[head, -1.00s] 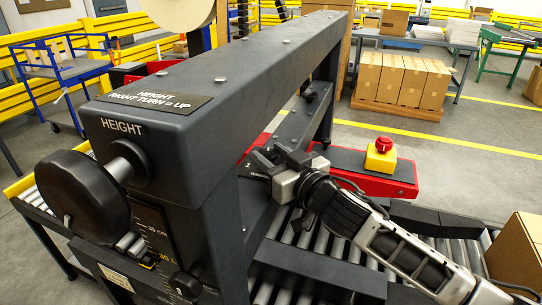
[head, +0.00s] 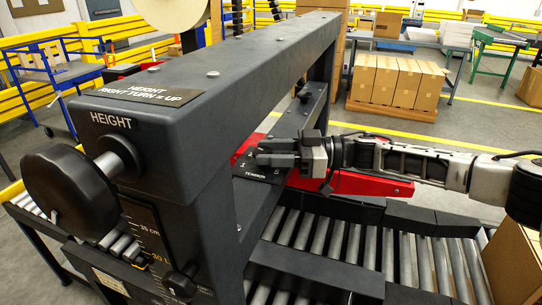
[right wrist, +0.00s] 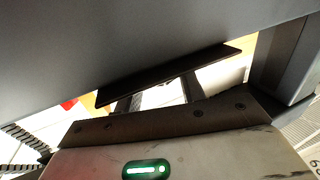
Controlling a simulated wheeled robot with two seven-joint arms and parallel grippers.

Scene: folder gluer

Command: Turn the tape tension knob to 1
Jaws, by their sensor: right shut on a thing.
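The tape tension plate (head: 262,177), dark with white "TENSION" lettering and a few scale marks, lies on the machine's inner beam. My right gripper (head: 264,152) reaches in from the right over this plate, its fingers pointing left. It is shut on the tension knob, which the fingers hide, so the knob's pointer and setting cannot be read. In the right wrist view, my two fingers (right wrist: 160,95) show only partly behind a dark edge; the knob cannot be made out there. My left gripper is not in view.
The heavy upper crossbeam (head: 220,70) runs close above and left of the gripper. The height knob (head: 70,190) is at the front left. A red machine part (head: 350,183) lies behind my right arm. Rollers (head: 340,235) and a carton (head: 515,262) are at lower right.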

